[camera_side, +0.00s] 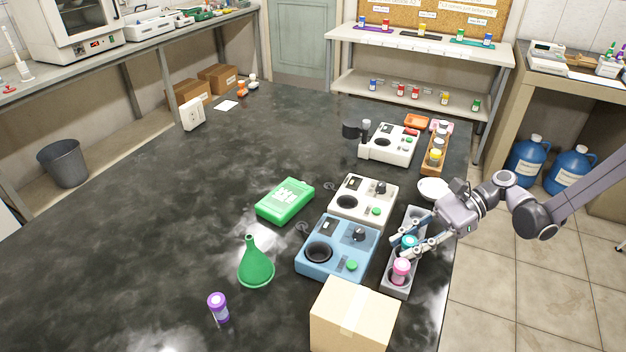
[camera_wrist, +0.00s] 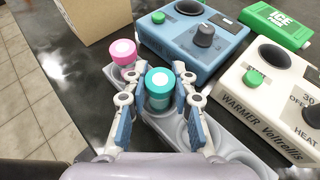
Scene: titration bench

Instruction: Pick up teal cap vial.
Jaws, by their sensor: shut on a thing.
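The teal cap vial (camera_side: 409,242) stands upright in the grey rack (camera_side: 392,284) near the table's right edge. In the wrist view the teal cap vial (camera_wrist: 159,88) is between the two fingers of my gripper (camera_wrist: 158,100), which is shut on it. In the side view my gripper (camera_side: 411,245) reaches in from the right, with a finger on each side of the vial. The vial's lower part is hidden by the fingers and the rack. A pink cap vial (camera_side: 401,267) stands in the same rack beside it; it also shows in the wrist view (camera_wrist: 123,52).
A blue device (camera_side: 335,262) and a white warmer (camera_side: 347,209) stand left of the rack. A cardboard box (camera_side: 340,325) is close in front. A white bowl (camera_side: 433,189) sits behind the rack. A purple vial (camera_side: 218,307) and green funnel (camera_side: 255,268) stand farther left.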

